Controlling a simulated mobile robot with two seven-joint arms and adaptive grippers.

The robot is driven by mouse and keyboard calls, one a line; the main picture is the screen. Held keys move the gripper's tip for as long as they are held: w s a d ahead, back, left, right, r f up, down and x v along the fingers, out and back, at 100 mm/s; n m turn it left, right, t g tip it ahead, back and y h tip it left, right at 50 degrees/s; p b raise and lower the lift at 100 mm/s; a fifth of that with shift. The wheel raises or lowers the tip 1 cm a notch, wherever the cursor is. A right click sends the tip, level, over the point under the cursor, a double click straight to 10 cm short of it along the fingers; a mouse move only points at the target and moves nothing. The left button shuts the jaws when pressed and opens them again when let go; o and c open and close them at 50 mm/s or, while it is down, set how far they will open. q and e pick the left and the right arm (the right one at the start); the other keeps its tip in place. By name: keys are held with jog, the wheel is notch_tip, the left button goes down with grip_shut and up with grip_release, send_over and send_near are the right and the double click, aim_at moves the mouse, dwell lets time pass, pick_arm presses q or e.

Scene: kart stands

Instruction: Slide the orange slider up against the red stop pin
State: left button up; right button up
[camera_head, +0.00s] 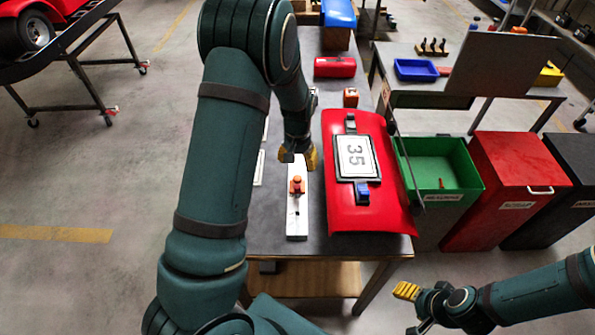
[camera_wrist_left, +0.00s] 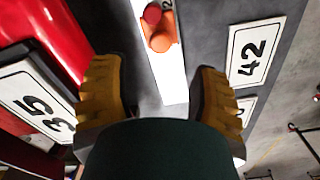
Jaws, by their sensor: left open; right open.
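The orange slider (camera_head: 297,189) sits on a narrow white rail (camera_head: 297,226) on the grey bench. In the left wrist view the slider (camera_wrist_left: 162,41) has a rounded orange top. A red round-topped piece (camera_wrist_left: 152,14) stands right beside it; whether this is the stop pin, and whether they touch, I cannot tell. My left gripper (camera_head: 299,156) is open and empty over the rail's far end, beyond the slider. In the wrist view its yellow fingers are spread to either side of the rail. My right gripper (camera_head: 407,291) is open, off the bench at lower right.
A red curved panel (camera_head: 386,208) with a "35" plate (camera_head: 357,157) lies right of the rail. A "42" plate (camera_wrist_left: 253,52) lies on the other side. Green (camera_head: 439,213) and red (camera_head: 513,207) bins stand right of the bench. The bench beside the rail's near end is clear.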

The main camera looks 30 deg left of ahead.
aim_at(297, 178)
pick_arm(q)
jog(key=shift+r, duration=2.2)
